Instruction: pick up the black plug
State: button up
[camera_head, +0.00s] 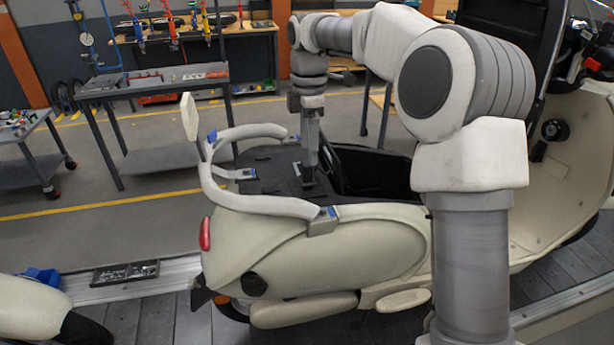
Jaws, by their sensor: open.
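My gripper (309,182) points straight down over the black flat surface (272,168) at the rear top of the cream scooter (330,245). It is open. Its fingertips are at or just above that dark surface; I cannot tell whether they touch it. I cannot make out the black plug clearly there, as small dark shapes blend into the black surface by the fingertips. A round black piece (254,284) sits on the scooter's rear side panel, well below my gripper; I cannot tell whether it is the plug.
Pale curved rails (262,205) with blue-marked ends flank the black surface. A dark open cavity (372,172) lies right of my gripper. The scooter stands on the slat conveyor (165,318). A small parts tray (125,273) lies at left. Carts and a workbench (200,38) stand behind.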

aim_at(307, 163)
notch_tip(307, 163, down, 5)
jog(key=shift+a+f, duration=0.1)
jog(key=shift+a, duration=0.05)
grip_shut()
dwell(0.4)
